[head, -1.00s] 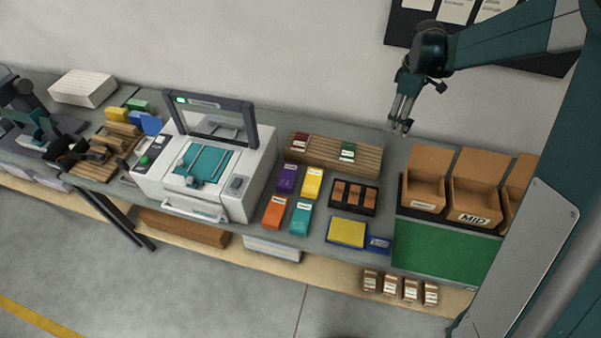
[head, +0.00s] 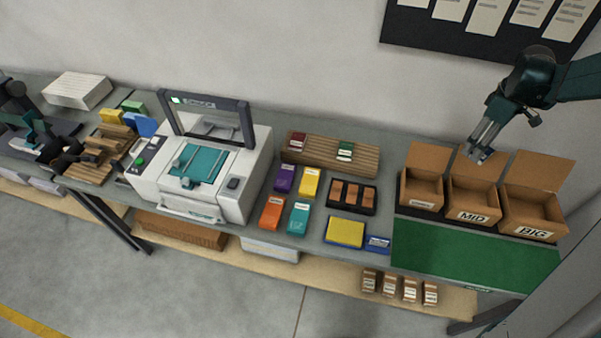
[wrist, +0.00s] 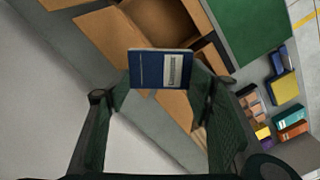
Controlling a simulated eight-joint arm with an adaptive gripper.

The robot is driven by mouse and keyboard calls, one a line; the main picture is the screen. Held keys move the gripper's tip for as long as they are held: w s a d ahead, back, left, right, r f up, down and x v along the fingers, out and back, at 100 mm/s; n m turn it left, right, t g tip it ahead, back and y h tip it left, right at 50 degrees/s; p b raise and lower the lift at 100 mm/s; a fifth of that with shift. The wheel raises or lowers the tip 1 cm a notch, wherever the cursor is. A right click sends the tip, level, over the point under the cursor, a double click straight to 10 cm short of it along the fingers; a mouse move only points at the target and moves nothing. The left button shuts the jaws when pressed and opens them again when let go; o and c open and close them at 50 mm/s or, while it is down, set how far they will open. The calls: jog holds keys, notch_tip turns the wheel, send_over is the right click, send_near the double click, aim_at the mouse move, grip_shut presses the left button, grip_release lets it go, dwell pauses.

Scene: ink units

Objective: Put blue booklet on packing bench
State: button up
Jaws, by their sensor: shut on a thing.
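The blue booklet (wrist: 158,69), dark blue with a pale label, is held between the fingertips of my gripper in the wrist view. In the head view my gripper (head: 478,155) is raised in front of the wall, around the open middle box. The booklet is too small or hidden to make out there. The packing bench shows as a green surface (head: 470,257) at the right end of the long table, and also at the top of the wrist view (wrist: 255,30).
Open cardboard boxes, including MID (head: 474,204) and BIG (head: 533,218), stand along the back of the green surface. Its front part is clear. Left of it lie a yellow pad (head: 345,232), a black tray (head: 350,210) and coloured packets. A white machine (head: 210,165) stands further left.

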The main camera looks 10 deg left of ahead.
jog(key=s+d+m+b, duration=0.1)
jog(key=s+d+m, duration=0.1)
jog(key=s+d, duration=0.5)
jog(key=s+d+m, duration=0.1)
jog(key=s+d, duration=0.3)
jog(key=d, duration=0.6)
jog(key=m+b, duration=0.1)
jog(key=m, duration=0.2)
send_over(535, 260)
notch_tip(535, 260, down, 10)
jog(key=shift+f, duration=0.6)
jog(key=shift+f, duration=2.95)
jog(key=shift+f, duration=0.1)
jog(key=shift+f, duration=1.95)
jog(key=shift+f+b, duration=0.2)
jog(key=shift+b, duration=0.2)
